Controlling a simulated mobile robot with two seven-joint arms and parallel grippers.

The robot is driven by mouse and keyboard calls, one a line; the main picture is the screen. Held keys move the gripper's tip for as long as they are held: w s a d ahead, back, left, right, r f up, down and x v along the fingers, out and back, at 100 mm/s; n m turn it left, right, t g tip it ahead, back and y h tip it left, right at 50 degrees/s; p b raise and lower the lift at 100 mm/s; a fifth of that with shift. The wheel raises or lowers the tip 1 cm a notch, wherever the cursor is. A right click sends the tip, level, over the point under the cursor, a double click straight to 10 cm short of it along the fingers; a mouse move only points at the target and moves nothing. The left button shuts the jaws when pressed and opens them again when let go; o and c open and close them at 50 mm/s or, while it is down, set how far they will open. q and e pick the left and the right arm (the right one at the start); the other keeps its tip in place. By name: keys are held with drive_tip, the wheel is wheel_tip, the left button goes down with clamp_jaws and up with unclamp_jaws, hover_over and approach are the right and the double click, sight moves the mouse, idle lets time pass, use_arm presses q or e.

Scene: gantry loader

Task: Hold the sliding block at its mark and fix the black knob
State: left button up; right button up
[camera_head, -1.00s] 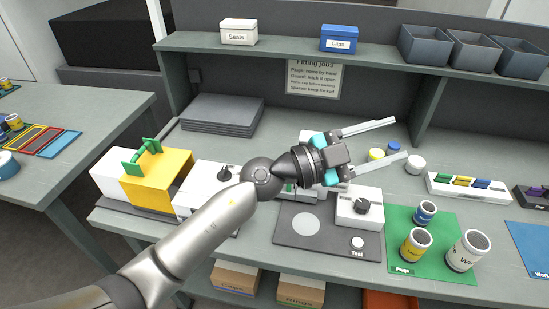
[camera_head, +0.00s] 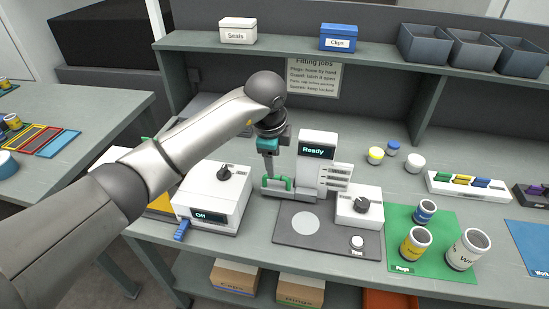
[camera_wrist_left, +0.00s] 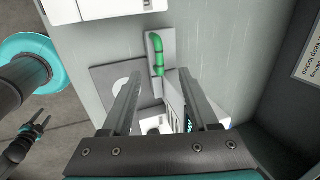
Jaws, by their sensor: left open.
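My left gripper (camera_head: 270,172) points down over a low grey base with a green handle (camera_head: 281,184), beside the white "Ready" tower (camera_head: 318,160). In the left wrist view its two fingers (camera_wrist_left: 160,105) are apart with nothing between them, and the green handle (camera_wrist_left: 156,52) lies beyond their tips. One black knob (camera_head: 361,205) is on a white box by the dark plate; another black knob (camera_head: 224,173) is on the white "Off" box. I cannot tell which part is the sliding block, and no mark is clear. A small dark gripper (camera_wrist_left: 36,128), apparently my right one, shows in the left wrist view.
A dark plate (camera_head: 290,240) carries a pale disc and the Test button (camera_head: 357,243). A green mat (camera_head: 400,275) with several jars is at the right. My left arm covers most of the yellow block (camera_head: 160,204). A shelf (camera_head: 280,45) runs above the back.

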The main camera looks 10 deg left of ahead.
sight(276, 176)
use_arm(q)
drive_tip(key=shift+b+x, duration=3.75)
drive_tip(key=shift+x, duration=0.65)
use_arm(e)
wheel_tip(276, 176, down, 8)
drive_tip(key=shift+r, duration=0.2)
use_arm(q)
drive_tip(key=shift+c, duration=0.2)
clamp_jaws()
drive_tip(key=shift+r, duration=0.15)
use_arm(e)
drive_tip(key=shift+r, duration=0.1)
use_arm(q)
drive_tip(key=shift+r+p, duration=2.3)
drive_tip(key=shift+r, duration=0.4)
use_arm(e)
drive_tip(key=shift+r, duration=2.05)
